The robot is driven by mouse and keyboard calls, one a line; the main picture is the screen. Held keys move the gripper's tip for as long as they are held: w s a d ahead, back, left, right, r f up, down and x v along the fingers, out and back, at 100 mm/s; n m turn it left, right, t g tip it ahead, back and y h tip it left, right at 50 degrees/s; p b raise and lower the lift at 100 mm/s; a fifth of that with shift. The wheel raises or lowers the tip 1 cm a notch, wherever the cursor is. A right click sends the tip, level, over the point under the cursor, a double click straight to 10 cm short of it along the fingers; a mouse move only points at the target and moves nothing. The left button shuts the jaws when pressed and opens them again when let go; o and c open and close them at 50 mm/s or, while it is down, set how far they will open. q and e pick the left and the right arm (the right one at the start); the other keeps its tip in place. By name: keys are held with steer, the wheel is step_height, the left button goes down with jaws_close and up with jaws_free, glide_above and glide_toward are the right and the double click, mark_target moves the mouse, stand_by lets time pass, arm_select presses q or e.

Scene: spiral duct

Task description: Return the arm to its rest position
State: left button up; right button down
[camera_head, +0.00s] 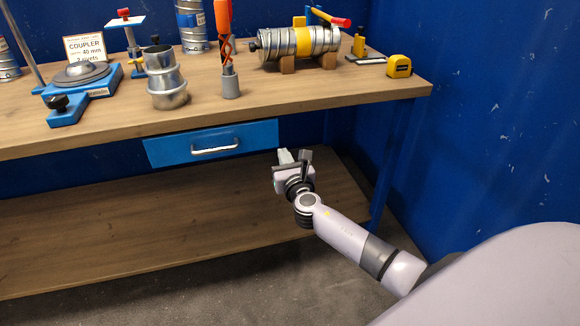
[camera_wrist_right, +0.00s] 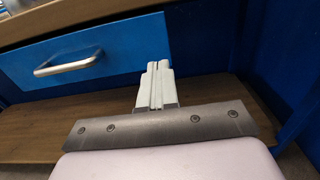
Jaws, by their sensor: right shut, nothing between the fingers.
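My right arm reaches in from the lower right in the head view. Its gripper (camera_head: 286,156) is in front of the bench, below the tabletop and to the right of the blue drawer (camera_head: 165,150). In the right wrist view the two pale fingers of the right gripper (camera_wrist_right: 156,72) lie side by side, shut and empty. The drawer also shows in the wrist view (camera_wrist_right: 130,45), at the upper left, closed, with a silver handle. My left gripper is not in the head view.
The wooden tabletop (camera_head: 330,92) holds a metal coupler (camera_head: 166,80), a duct piece on wooden blocks (camera_head: 302,42), a yellow tape measure (camera_head: 399,66) and a blue stand (camera_head: 85,85). The lower shelf (camera_head: 130,235) is bare. A blue wall (camera_head: 490,110) stands at the right.

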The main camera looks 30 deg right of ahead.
steer(key=shift+p+v, duration=0.4)
steer(key=shift+v, duration=2.25)
steer(key=s+a+f+m+g+y+p, duration=0.25)
steer(key=s+a+f+m, duration=0.2)
steer(key=s+m, duration=0.35)
steer(key=s+a+f+m+g+y+p, duration=0.1)
steer(key=s+a+f+m+g+y, duration=0.15)
steer(key=s+f+m, duration=0.4)
steer(key=s+a+r+m+g+y+p, duration=0.1)
steer(key=s+a+m, duration=0.2)
steer(key=s+m, duration=0.4)
steer(key=s+a+m+y+p, duration=0.1)
steer(key=s+a+m, duration=0.1)
steer(key=s+m, duration=0.4)
steer(key=m, duration=0.3)
steer(key=shift+s+a+r+g+p, duration=0.35)
steer(key=shift+a+r+g, duration=0.05)
